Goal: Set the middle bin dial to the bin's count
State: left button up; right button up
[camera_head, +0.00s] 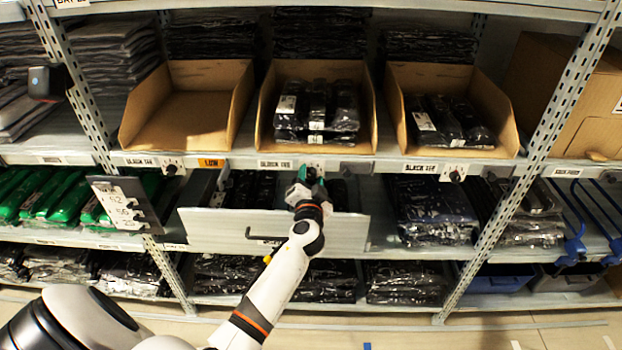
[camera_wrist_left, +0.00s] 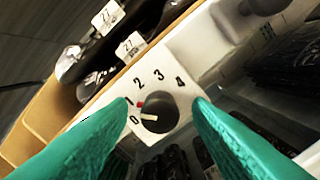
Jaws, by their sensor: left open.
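The middle bin (camera_head: 268,110) is an open cardboard box holding black bagged garments (camera_head: 318,108). Some of them overlap, so their exact number is unclear. Its dial shows in the left wrist view: a round black knob (camera_wrist_left: 160,114) on a white plate marked 0 to 4. The knob's white line points left, close to the 0. A red mark sits at the knob's edge near the 1. My left gripper (camera_wrist_left: 163,103) is open, with one green finger on each side of the knob. In the head view the left gripper (camera_head: 311,174) covers most of this dial.
The left bin (camera_head: 190,105) is empty. The right bin (camera_head: 500,105) holds black bagged garments. Their dials (camera_head: 171,169) (camera_head: 455,176) sit on the shelf edge. Below my gripper a grey panel (camera_head: 225,230) with a handle juts out. A numbered board (camera_head: 122,203) hangs on the left.

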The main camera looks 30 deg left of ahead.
pick_arm(q)
jog(key=c, duration=1)
jog(key=m, duration=0.3)
jog(key=shift+m, duration=2.3)
jog(key=shift+f, duration=0.1)
jog(key=o, duration=1)
